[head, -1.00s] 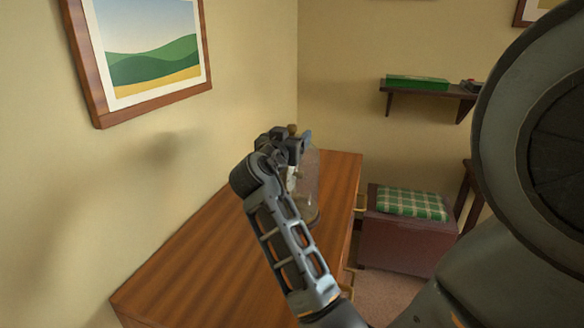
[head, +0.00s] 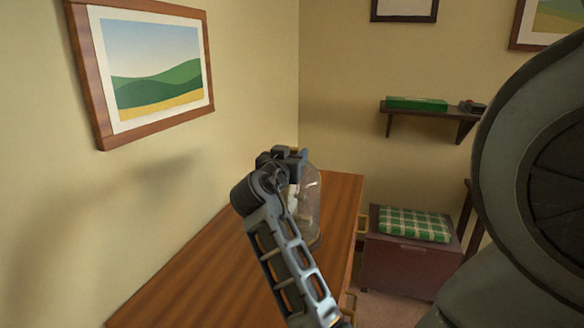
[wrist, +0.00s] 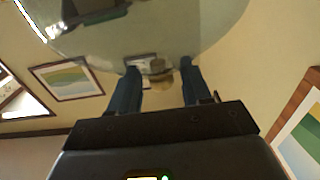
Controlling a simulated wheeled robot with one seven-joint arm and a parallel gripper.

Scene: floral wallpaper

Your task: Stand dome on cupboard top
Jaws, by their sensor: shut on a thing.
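The clear glass dome (head: 312,210) shows in the head view at the far end of the brown wooden cupboard top (head: 210,270), partly behind my gripper (head: 285,160). My gripper is at its upper end. In the wrist view the brownish knob (wrist: 158,75) of the dome is between my two fingers, which are shut on it. The glass also shows as a large pale curve (wrist: 150,35) beyond the fingers. The dome looks roughly upright. Whether its rim touches the cupboard top I cannot tell.
A framed landscape picture (head: 150,75) hangs on the left wall. A shelf (head: 430,112) with a green box (head: 416,103) is on the far wall. A dark red chest (head: 408,262) with a checked green cushion (head: 413,224) stands right of the cupboard. The cupboard's near part is bare.

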